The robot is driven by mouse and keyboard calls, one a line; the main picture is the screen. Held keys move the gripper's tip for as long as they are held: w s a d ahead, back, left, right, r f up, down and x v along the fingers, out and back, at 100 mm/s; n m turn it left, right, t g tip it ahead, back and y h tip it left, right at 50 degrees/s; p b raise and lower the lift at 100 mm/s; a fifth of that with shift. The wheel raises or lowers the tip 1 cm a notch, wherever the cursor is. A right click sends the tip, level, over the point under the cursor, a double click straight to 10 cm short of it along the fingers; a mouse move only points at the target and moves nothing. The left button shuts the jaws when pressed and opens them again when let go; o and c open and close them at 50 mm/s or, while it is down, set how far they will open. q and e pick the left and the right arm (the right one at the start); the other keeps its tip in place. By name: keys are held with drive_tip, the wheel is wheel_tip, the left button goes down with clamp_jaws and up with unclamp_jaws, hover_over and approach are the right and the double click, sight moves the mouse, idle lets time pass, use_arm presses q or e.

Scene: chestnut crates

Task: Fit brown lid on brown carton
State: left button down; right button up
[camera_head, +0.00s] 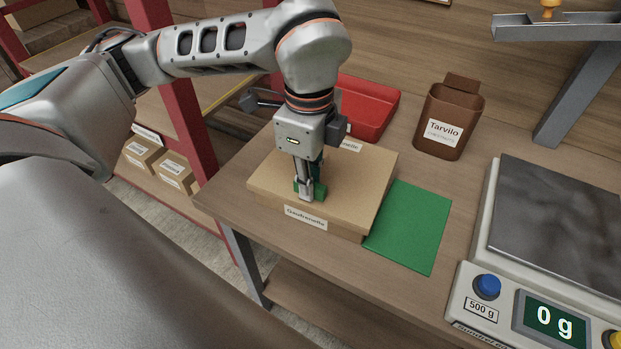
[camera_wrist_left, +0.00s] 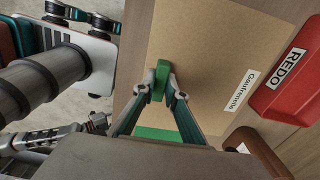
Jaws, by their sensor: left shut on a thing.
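The brown lid (camera_head: 350,172) is a flat cardboard-coloured panel with a small green handle (camera_wrist_left: 160,80) on top. It lies over the brown carton (camera_head: 345,230), whose front carries a "Gaufrenette" label. Lid and carton look lined up, but I cannot tell whether the lid is fully seated. My left gripper (camera_head: 307,193) points down over the lid and is shut on the green handle. In the left wrist view its fingertips (camera_wrist_left: 168,93) close on the handle, with the lid's surface (camera_wrist_left: 200,50) behind.
A green mat (camera_head: 415,225) lies right of the carton. A red tray (camera_head: 370,105), marked "REDO" in the wrist view, stands behind. A brown "Tarvilo" container (camera_head: 450,120) stands at the back right. A scale (camera_head: 500,290) reading 0 g is at the right. The table's left edge is close to the carton.

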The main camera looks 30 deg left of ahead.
use_arm(q)
drive_tip(key=shift+f, duration=0.25)
drive_tip(key=c, duration=2)
unclamp_jaws()
wheel_tip(320, 180, up, 12)
drive_tip(key=shift+s+r, duration=0.1)
